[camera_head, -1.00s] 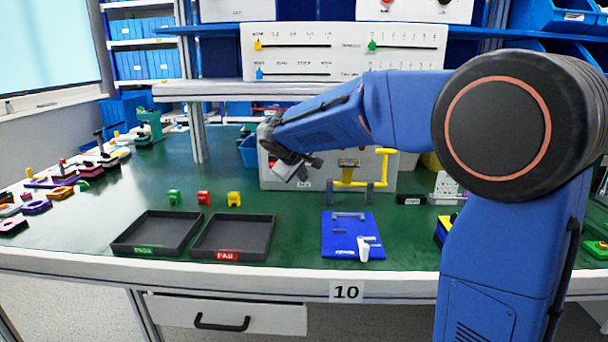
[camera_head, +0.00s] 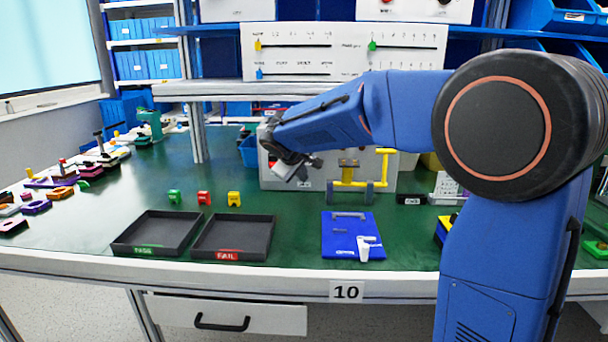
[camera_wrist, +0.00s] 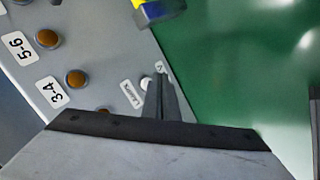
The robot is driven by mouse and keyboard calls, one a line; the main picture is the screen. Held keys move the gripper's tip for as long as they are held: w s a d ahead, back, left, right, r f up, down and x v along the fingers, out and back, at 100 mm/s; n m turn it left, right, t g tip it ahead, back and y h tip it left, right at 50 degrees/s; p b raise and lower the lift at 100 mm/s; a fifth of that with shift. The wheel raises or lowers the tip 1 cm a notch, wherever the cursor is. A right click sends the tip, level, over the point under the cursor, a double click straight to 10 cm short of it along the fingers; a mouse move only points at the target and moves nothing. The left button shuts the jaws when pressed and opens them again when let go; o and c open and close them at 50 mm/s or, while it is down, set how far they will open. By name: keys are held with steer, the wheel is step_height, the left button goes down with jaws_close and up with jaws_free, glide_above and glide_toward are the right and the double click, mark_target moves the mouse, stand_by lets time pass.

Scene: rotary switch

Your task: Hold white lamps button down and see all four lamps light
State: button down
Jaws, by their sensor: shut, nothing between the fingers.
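In the wrist view, the white lamps button (camera_wrist: 146,82) sits beside a "LAMPS" label, partly covered by my fingers. Dull amber-brown lamps show at label 5-6 (camera_wrist: 47,38) and label 3-4 (camera_wrist: 77,78); a third (camera_wrist: 103,110) is mostly hidden behind my gripper. None visibly glows. My gripper (camera_wrist: 160,78) is shut and empty, its tips right beside the button; I cannot tell whether they touch it.
A blue fixture (camera_head: 335,245) and two dark trays (camera_head: 128,240) lie in front. Three small coloured blocks stand behind the trays. The bench between the trays and the blue fixture is clear.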

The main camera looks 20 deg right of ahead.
steer(key=shift+w, duration=0.15)
steer(key=shift+w+d, duration=0.15)
steer(key=shift+w, duration=0.1)
steer(key=shift+w+d, duration=0.1)
steer(key=shift+w, duration=0.3)
stand_by(3.0)
stand_by(1.9)
steer(key=shift+s+a, duration=0.25)
steer(key=shift+s, duration=0.55)
steer(key=shift+s+a, duration=0.25)
steer(key=shift+s, duration=0.55)
steer(key=shift+s+a, duration=0.25)
steer(key=shift+s, duration=0.55)
steer(key=shift+s+a, duration=0.25)
steer(key=shift+s, duration=0.55)
